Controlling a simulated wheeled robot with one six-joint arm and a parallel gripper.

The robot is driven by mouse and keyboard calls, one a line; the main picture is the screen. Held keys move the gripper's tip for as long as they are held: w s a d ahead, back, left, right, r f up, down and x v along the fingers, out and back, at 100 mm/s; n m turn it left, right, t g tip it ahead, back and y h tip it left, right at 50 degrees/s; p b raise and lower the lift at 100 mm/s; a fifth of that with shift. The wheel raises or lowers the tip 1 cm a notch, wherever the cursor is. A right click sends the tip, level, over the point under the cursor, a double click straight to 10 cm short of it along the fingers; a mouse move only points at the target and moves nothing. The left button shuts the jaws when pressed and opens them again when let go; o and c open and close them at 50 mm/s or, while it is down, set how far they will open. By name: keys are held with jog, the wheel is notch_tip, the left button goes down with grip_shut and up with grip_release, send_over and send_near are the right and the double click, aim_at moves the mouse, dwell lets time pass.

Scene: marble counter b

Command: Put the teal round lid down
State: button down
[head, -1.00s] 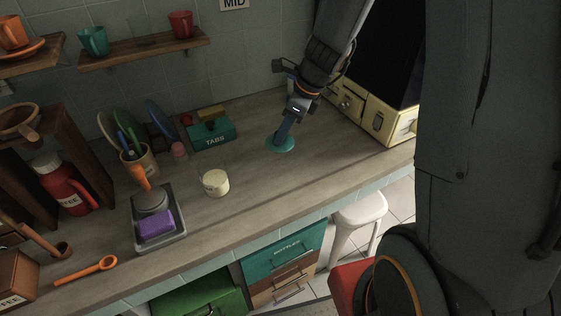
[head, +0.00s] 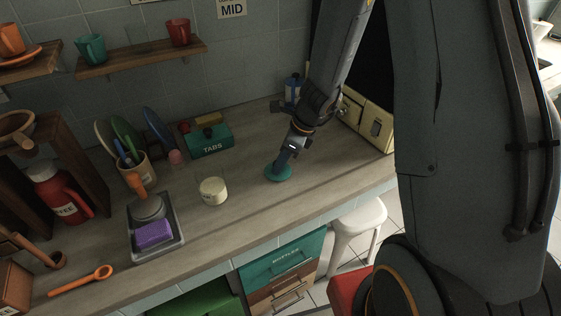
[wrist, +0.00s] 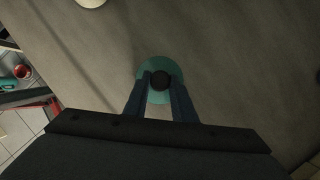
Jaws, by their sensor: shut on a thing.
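The teal round lid (head: 278,173) is at the counter, low over or on its surface; I cannot tell if it touches. My gripper (head: 281,164) points down at it and is shut on its dark knob. In the wrist view the lid (wrist: 159,66) shows as a teal disc, with the fingertips of my gripper (wrist: 160,83) on either side of the round black knob. A cream cylindrical jar (head: 213,191) stands on the counter to the left of the lid.
The counter (head: 240,220) is clear around the lid. Left are a teal TABS box (head: 210,143), a tray with a purple sponge (head: 154,234) and an orange spoon (head: 85,281). A cream appliance (head: 374,128) stands right. A white stool (head: 357,218) is below the edge.

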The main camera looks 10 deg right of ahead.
jog(key=c, duration=1.5)
grip_release()
jog(key=shift+f, duration=0.1)
jog(key=shift+r, duration=0.25)
jog(key=v, duration=1.1)
jog(key=s+n+h, duration=0.1)
jog(key=s+n, duration=0.3)
jog(key=n, duration=0.4)
jog(key=s+r+n+h, duration=0.1)
jog(key=s+n, duration=0.4)
jog(key=n, duration=0.3)
jog(key=s+n+h, duration=0.1)
jog(key=s+n, duration=0.4)
jog(key=n, duration=0.3)
jog(key=shift+d+r+g+h, duration=0.2)
jog(key=shift+g+h, duration=0.2)
